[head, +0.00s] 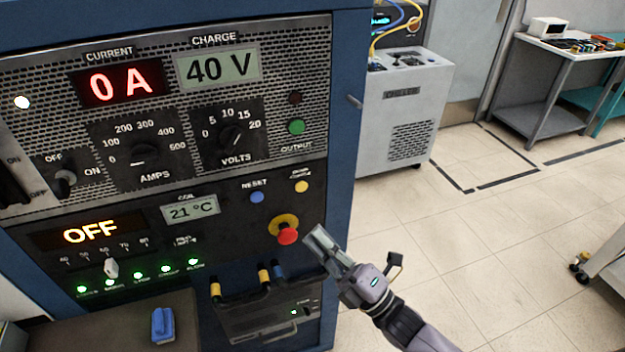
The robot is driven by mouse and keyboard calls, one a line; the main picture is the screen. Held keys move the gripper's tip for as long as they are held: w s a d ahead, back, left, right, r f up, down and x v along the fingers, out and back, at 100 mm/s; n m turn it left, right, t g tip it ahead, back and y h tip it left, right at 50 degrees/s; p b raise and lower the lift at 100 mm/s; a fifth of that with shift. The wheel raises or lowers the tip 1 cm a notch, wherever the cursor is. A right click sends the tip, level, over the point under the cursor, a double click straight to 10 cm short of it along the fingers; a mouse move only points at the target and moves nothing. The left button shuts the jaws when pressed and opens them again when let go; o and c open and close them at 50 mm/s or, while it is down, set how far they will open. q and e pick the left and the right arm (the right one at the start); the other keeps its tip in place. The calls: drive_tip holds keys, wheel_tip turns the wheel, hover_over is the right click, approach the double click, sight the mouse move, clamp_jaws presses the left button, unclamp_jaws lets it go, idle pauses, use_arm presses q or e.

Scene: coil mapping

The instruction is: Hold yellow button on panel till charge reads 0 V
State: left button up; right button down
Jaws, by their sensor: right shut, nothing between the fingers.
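The panel (130,235) is on the blue cabinet at the left. Its small yellow button (301,186) is at the lower panel's upper right, above the red emergency knob (287,233). The charge display (217,66) reads 40 V. The current display (122,84) reads 0 A. My right gripper (318,240) is shut and empty, pointing up and left. Its tip appears just right of the red knob and below the yellow button, apart from the button in the picture. My left gripper is not in view.
A blue reset button (257,197) is left of the yellow one. Cables plug in below (265,278). A blue object (163,324) lies on the ledge at bottom left. A grey chiller (408,105) stands behind the cabinet. The tiled floor at right is mostly clear.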

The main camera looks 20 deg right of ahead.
sight(301, 186)
drive_tip(key=shift+s+r+n+y, duration=0.25)
drive_tip(key=shift+r+n+y, duration=0.05)
drive_tip(key=shift+r, duration=0.4)
drive_tip(key=shift+w+a+b, duration=0.15)
drive_tip(key=shift+w+b, duration=1.55)
drive_tip(key=shift+w, duration=2.75)
drive_tip(key=shift+w, duration=0.15)
drive_tip(key=shift+w, duration=0.25)
drive_tip(key=shift+w+b, duration=0.35)
drive_tip(key=shift+b, duration=0.1)
idle(2.0)
